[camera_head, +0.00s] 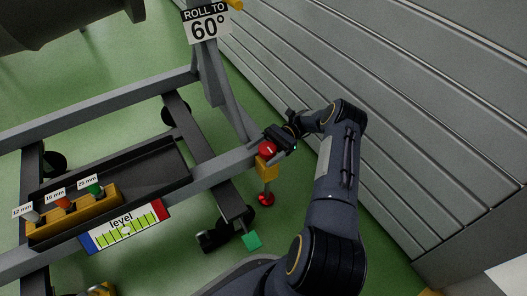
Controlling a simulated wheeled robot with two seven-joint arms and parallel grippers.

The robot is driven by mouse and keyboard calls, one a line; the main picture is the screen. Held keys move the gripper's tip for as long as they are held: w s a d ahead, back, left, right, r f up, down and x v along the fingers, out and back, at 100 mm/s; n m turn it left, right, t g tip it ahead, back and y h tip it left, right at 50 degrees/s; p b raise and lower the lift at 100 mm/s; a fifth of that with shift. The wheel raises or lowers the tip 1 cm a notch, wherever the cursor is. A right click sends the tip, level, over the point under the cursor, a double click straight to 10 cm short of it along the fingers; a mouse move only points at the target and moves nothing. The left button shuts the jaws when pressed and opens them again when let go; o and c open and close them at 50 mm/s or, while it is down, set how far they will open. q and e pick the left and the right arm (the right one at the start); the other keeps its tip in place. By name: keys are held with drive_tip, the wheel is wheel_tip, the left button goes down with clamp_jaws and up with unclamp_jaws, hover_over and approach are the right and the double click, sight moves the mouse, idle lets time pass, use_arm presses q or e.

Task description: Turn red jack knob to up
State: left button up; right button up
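The red jack knob (266,149) sits on top of a yellow jack block (267,164) at the right end of the grey frame rail. A small pale mark shows on the knob, but its pointing direction is too small to read. Below the block a thin rod leads down to a red foot (266,199). My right gripper (279,138) is right beside the knob, on its upper right side. Its fingers are dark and small here, so I cannot tell whether they touch the knob or how far apart they are. My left gripper is not in view.
A level sign (126,227) hangs on the front rail. A yellow holder (75,215) with labelled coloured pieces stands in the black tray (150,165). A "ROLL TO 60°" sign (207,25) is on the post. The grey slatted wall (420,110) is close behind my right arm.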

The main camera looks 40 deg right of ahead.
sight(263, 153)
drive_tip(key=r+p, duration=0.2)
drive_tip(key=r, duration=0.1)
drive_tip(key=r+p, duration=0.1)
drive_tip(key=r, duration=0.1)
drive_tip(key=shift+s+a, duration=0.25)
drive_tip(key=shift+s, duration=0.05)
drive_tip(key=s+a+r+p, duration=0.7)
drive_tip(key=s+a+r, duration=0.1)
drive_tip(key=s, duration=0.2)
drive_tip(key=shift+s+a, duration=0.15)
